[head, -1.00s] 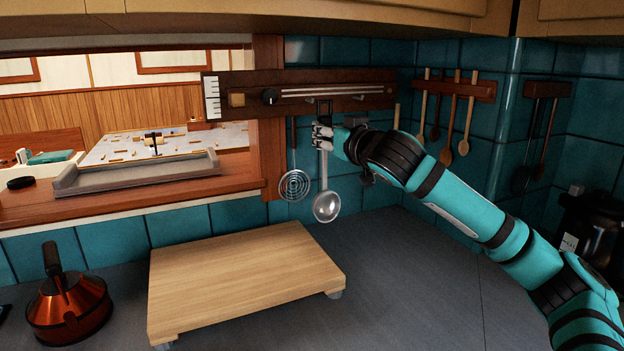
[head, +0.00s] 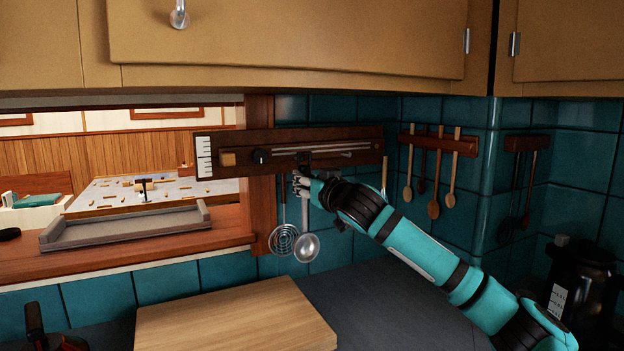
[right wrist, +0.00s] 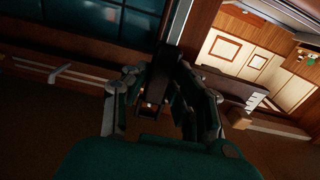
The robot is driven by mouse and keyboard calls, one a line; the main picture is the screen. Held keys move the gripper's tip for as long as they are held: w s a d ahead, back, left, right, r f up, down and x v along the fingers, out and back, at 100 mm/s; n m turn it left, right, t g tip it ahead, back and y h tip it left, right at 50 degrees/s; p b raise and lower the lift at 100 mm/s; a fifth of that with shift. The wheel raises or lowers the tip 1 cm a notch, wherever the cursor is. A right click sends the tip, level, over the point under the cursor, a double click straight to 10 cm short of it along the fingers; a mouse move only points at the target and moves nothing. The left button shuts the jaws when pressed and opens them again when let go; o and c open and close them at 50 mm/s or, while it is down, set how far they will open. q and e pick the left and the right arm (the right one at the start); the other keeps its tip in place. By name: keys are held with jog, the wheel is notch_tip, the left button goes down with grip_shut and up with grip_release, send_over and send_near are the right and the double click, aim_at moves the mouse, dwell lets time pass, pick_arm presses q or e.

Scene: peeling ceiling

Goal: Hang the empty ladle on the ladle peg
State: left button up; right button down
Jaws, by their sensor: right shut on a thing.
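My right gripper (head: 301,184) is shut on the ladle's handle, just below the dark wooden wall rail. The ladle's metal bowl (head: 306,247) hangs upright below the gripper, beside a spiral skimmer (head: 284,239). In the right wrist view, the fingers (right wrist: 155,100) close around a dark upright piece, apparently the handle's top. The wooden rail (head: 220,160) bears metal strips and a dark knob. The ladle peg is hard to make out behind the gripper; I cannot tell whether the handle touches it. The bowl's inside looks empty. My left gripper is out of view.
The skimmer hangs close to the left of the ladle. Wooden spoons hang from a second rack (head: 438,143) at right, and dark utensils from a third rack (head: 527,143). A wooden board (head: 235,320) lies on the counter below. Cabinets (head: 290,40) overhang above.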

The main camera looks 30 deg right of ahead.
jog(key=shift+w+p, duration=0.6)
jog(key=shift+w, duration=0.75)
jog(key=shift+w+f, duration=0.3)
jog(key=shift+w, duration=0.15)
jog(key=shift+f+b, duration=0.35)
jog(key=shift+b, duration=0.1)
jog(key=c, duration=1)
grip_release()
jog(key=shift+s+d, duration=0.1)
jog(key=shift+s, duration=0.05)
